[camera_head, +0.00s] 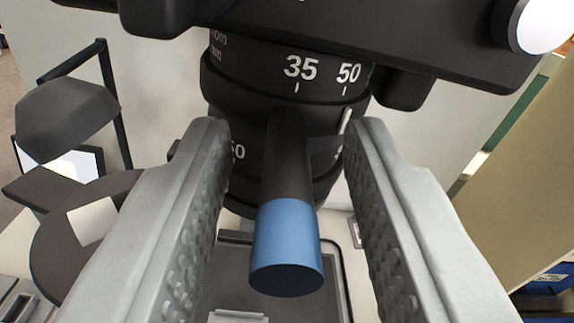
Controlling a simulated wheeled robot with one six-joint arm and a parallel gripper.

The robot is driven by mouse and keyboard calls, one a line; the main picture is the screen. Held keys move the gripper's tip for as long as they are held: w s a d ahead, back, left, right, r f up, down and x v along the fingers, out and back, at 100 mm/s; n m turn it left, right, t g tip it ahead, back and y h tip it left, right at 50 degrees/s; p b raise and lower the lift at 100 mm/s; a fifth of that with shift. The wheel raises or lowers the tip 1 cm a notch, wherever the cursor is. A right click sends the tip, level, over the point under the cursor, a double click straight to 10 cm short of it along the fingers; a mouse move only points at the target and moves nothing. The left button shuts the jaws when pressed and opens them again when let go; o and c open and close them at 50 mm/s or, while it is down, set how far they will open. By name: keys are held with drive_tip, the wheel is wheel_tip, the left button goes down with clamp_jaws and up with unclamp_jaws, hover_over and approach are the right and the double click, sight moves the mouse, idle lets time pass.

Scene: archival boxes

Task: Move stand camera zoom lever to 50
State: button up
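The zoom lever (288,200) is a black rod with a blue end, sticking out of the camera lens (235,85) toward me. The black lens ring carries white marks 35 and 50, and the lever sits just below the 35 mark, left of the 50 mark. A white line shows on the lower ring at right, below 50. My gripper (288,140) is open, with one grey textured finger on each side of the lever. Gaps show between the lever and both fingers. The lower scale is partly hidden by the fingers.
The black camera body (400,45) spans the top, with a dark knob hanging at right and a light round knob at upper right. Dark stand parts (65,120) are at left. A dark panel (270,275) lies below the lens. A beige surface (515,190) rises at right.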

drive_tip(key=s+d, duration=0.3)
drive_tip(key=s, duration=1.3)
drive_tip(key=shift+s, duration=0.15)
drive_tip(key=shift+d, duration=0.1)
drive_tip(key=s+a+r+m+h, duration=0.1)
drive_tip(key=s+m, duration=0.1)
drive_tip(key=s, duration=0.8)
drive_tip(key=s+a+r+m+h, duration=0.1)
drive_tip(key=s+m+h, duration=0.1)
drive_tip(key=s, duration=0.8)
drive_tip(key=shift+s+a+r+m, duration=0.2)
drive_tip(key=shift+a+r+m, duration=0.1)
drive_tip(key=shift+r, duration=0.1)
